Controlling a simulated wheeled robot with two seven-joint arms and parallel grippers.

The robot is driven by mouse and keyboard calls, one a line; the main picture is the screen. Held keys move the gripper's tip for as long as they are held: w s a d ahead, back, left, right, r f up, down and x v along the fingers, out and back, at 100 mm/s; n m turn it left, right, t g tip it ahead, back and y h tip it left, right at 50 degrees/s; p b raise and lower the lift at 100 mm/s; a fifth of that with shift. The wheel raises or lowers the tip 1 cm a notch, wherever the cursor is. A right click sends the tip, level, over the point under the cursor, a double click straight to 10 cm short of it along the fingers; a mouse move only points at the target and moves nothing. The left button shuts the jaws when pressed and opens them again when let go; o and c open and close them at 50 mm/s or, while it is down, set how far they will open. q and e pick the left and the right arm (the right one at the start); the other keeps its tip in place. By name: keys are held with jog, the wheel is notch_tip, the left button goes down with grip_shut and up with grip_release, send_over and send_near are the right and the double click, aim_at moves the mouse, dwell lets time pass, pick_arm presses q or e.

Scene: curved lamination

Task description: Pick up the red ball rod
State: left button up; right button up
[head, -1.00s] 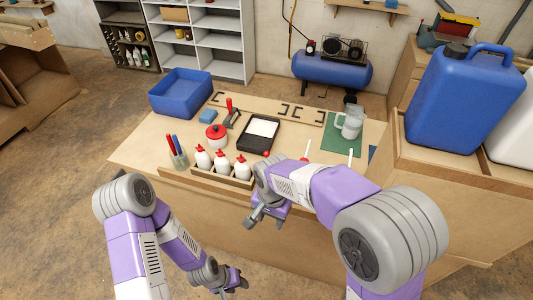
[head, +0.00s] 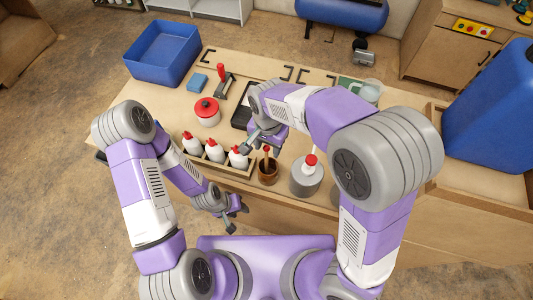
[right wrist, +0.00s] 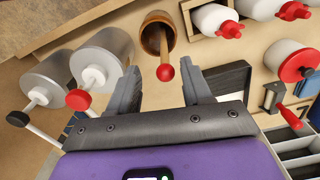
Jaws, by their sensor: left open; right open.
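The red ball rod (head: 266,151) stands in a brown wooden cup (head: 268,176) near the table's front edge. In the right wrist view, its red ball (right wrist: 165,72) shows between my finger tips, with the wooden cup (right wrist: 158,35) beyond. I cannot tell how far the ball is from the fingers. My right gripper (head: 247,147) is open and empty, just up and left of the rod in the head view; its open jaws also show in the right wrist view (right wrist: 162,77). My left gripper (head: 238,218) is open and empty, low in front of the table.
A holder with white red-capped bottles (head: 214,152) stands left of the cup, and a grey canister (head: 306,180) with a white neck and red top stands right. A red-lidded pot (head: 207,111) and blue bin (head: 164,53) are farther back. My right forearm hides part of the table.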

aim_at(266, 154)
jog(key=f, duration=0.6)
jog(key=shift+w+a+b, duration=0.2)
jog(key=shift+w+b, duration=0.1)
jog(key=shift+b, duration=0.05)
jog(key=shift+r, duration=0.1)
grip_shut()
